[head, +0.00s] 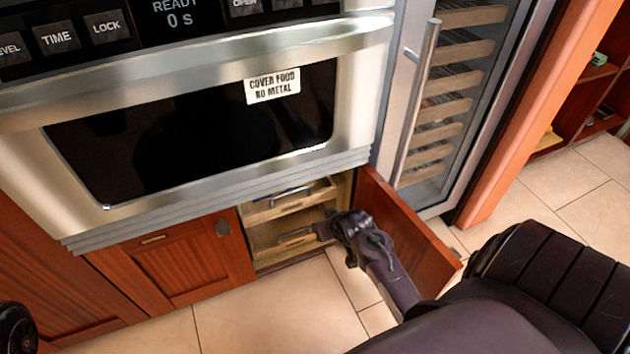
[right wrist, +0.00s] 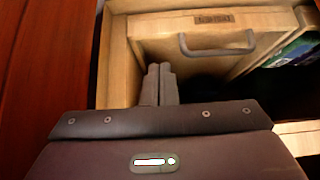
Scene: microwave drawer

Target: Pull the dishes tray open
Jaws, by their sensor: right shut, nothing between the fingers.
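Two wooden trays sit one above the other in the open cabinet below the microwave: an upper tray (head: 290,203) and a lower tray (head: 268,243). Each has a grey handle on its front. My right gripper (head: 322,231) is inside the opening near the lower tray, at its right side. In the right wrist view its fingers (right wrist: 160,72) are shut and empty, left of and apart from a tray's grey handle (right wrist: 215,45). A small label (right wrist: 214,18) above that handle is too blurred to read. My left gripper is not in view.
The red-brown cabinet door (head: 405,225) stands open to the right, close beside my right arm. The microwave (head: 200,125) overhangs the cabinet. A closed cabinet door (head: 185,265) is at the left. The tiled floor (head: 265,315) in front is clear.

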